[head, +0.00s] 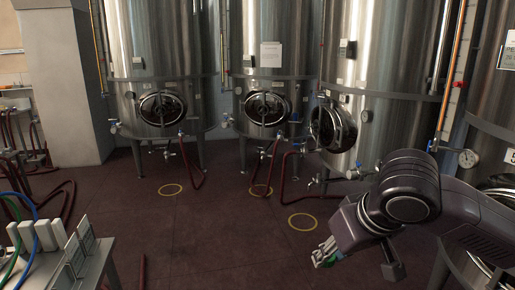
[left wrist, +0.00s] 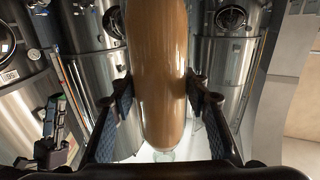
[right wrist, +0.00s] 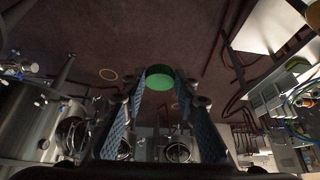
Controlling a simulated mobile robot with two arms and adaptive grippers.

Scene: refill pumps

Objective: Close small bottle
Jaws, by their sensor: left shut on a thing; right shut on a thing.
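A tall amber-brown bottle (left wrist: 158,60) fills the middle of the left wrist view, with a clear, narrower end at the bottom of the picture. My left gripper (left wrist: 160,98) is shut on it, one finger on each side. The head view does not show the left gripper or the bottle. My right gripper (right wrist: 160,88) is shut on a green cap (right wrist: 160,77) between its fingertips. In the head view this gripper (head: 326,252) is at the lower middle right, with a bit of green at its tips. The bottle does not show in the right wrist view.
Large steel tanks (head: 264,40) with round hatches stand along the back and right. Red hoses (head: 277,160) run from them to the dark floor (head: 220,235). A pale table (head: 85,265) with racks and coloured cables is at lower left. The middle floor is mostly clear.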

